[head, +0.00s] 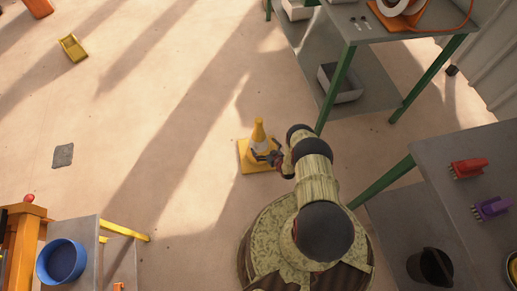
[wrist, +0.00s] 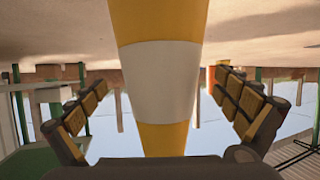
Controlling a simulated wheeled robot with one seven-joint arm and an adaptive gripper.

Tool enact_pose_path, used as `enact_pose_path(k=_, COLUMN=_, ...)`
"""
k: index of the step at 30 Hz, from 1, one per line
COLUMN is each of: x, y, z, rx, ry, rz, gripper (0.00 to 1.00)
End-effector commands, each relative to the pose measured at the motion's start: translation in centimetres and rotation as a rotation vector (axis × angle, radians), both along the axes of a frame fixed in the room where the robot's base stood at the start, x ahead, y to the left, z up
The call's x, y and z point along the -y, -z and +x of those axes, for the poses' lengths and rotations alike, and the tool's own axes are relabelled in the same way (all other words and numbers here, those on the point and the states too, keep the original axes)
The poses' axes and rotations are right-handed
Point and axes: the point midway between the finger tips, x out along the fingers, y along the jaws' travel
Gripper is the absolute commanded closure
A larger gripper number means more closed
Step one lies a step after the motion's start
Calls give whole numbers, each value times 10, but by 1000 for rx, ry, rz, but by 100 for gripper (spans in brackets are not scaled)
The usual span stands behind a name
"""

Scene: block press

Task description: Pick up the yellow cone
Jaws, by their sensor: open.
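The yellow cone (head: 258,134) stands upright on its square yellow base on the floor, left of my arm in the head view. In the wrist view the cone (wrist: 160,80), yellow with a white band, fills the middle, close to the camera. My gripper (head: 272,158) is at the cone's right side, low down. In the wrist view my gripper (wrist: 162,105) is open, with one padded finger on each side of the cone and a visible gap on both sides. The cone's base is not visible in the wrist view.
A green-legged table (head: 341,76) stands behind on the right, with a grey bin (head: 340,84) on its lower shelf. Another table (head: 455,165) is at right. A workbench with a blue bowl (head: 61,261) is at lower left.

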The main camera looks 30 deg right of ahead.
Motion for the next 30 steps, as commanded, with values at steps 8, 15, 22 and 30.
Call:
enact_pose_path(k=8, x=-5, y=14, z=35, rx=0, ry=-1, rz=-1, gripper=0)
enact_pose_path(k=15, x=-4, y=15, z=45, rx=-1, ry=1, rz=0, gripper=0)
enact_pose_path(k=22, x=-4, y=15, z=45, rx=-1, ry=1, rz=0, gripper=9)
enact_pose_path(k=30, x=-4, y=15, z=45, rx=-1, ry=2, rz=0, gripper=24)
